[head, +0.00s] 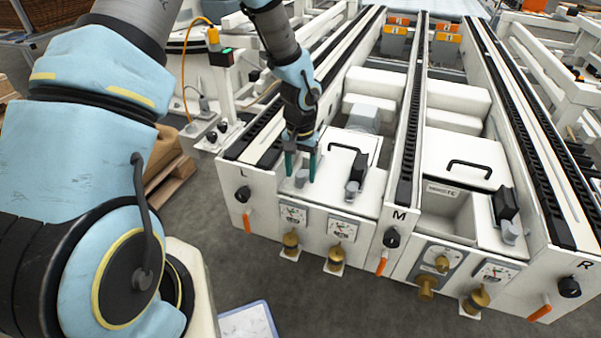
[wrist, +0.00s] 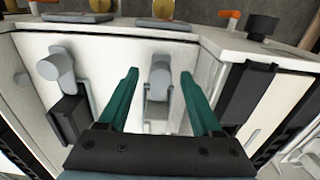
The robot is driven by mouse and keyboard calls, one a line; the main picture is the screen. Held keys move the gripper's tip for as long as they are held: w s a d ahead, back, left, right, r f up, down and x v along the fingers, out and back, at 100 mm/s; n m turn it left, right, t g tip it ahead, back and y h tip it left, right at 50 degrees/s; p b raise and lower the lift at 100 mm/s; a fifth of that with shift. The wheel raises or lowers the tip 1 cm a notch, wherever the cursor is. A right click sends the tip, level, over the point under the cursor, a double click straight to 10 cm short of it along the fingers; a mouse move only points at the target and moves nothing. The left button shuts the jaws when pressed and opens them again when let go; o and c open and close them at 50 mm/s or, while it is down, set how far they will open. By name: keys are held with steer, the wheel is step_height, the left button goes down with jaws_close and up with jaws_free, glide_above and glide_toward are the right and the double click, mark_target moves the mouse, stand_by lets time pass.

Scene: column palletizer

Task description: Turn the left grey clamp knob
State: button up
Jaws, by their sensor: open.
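The left grey clamp knob (head: 301,178) is on the white machine top near the corner marked L. My gripper (head: 301,176) points down over it, with teal fingers open on either side of the knob in the picture. In the wrist view the knob (wrist: 159,70) shows between the fingertips of my gripper (wrist: 159,76), with a gap on each side. I cannot tell whether the fingertips are level with it. A second grey knob (head: 352,189) with a black block stands to the right; it also shows in the wrist view (wrist: 61,66).
A black handle (head: 349,149) sits on the panel behind the knobs. Gauges (head: 294,214) and brass knobs (head: 291,241) line the front face. Black rails (head: 410,130) run away on both sides. A third grey knob (head: 510,231) is at the right.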

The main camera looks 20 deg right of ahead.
steer(key=shift+f, duration=0.25)
jaws_close()
stand_by(0.4)
